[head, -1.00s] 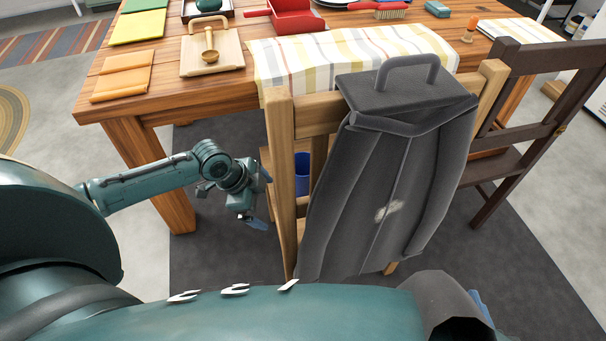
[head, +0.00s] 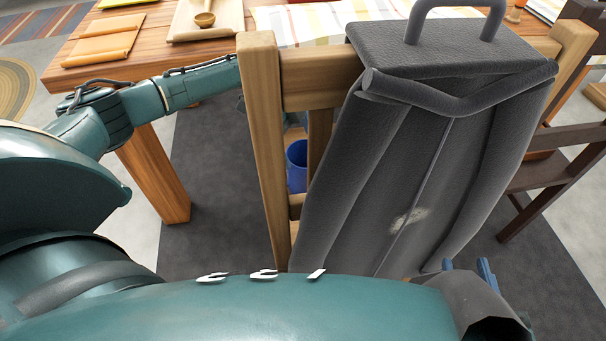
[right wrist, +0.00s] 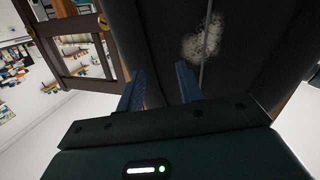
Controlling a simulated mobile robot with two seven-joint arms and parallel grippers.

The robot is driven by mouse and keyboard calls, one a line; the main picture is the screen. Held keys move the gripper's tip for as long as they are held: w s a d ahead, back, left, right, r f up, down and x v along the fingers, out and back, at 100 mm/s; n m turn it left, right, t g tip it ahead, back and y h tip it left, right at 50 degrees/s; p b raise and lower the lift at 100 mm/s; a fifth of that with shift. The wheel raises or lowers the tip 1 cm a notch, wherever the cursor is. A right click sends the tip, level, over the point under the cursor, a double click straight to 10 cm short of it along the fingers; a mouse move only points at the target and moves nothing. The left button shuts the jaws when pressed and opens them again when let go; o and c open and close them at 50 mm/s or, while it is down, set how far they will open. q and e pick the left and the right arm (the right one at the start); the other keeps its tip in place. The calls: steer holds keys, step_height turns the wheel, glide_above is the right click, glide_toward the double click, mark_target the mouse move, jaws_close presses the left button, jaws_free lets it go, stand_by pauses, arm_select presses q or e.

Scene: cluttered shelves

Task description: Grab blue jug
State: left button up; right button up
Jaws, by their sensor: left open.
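The blue jug (head: 297,168) shows as a small dark blue round shape low behind the wooden chair's frame in the head view. Chair posts and a slat hide part of it, and I see no handle. My left arm reaches in from the left, behind the chair's left post. My left gripper (head: 241,103) is almost wholly hidden by that post; only a small teal part shows, above and left of the jug. My right gripper (head: 467,270) is low in front of the grey bag. In the right wrist view its two blue fingers (right wrist: 160,88) stand apart with nothing between them.
A large grey bag (head: 440,170) hangs on the wooden chair (head: 260,150). The wooden table (head: 160,40) stands behind it, with an orange folder (head: 103,40) and a board on top. A dark chair (head: 550,175) stands at right. Dark floor is open left of the chair.

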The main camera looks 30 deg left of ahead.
mark_target(306, 162)
arm_select(q)
steer(key=b+x, duration=0.2)
steer(key=x, duration=0.4)
steer(key=shift+s+d+r, duration=0.1)
steer(key=shift+d, duration=0.1)
steer(key=shift+d+f, duration=0.1)
steer(key=shift+f, duration=0.15)
arm_select(e)
steer(key=shift+s+a+n+t+y, duration=0.1)
steer(key=shift+a+n+t+y, duration=0.45)
steer(key=shift+y, duration=0.25)
arm_select(q)
steer(key=c, duration=0.9)
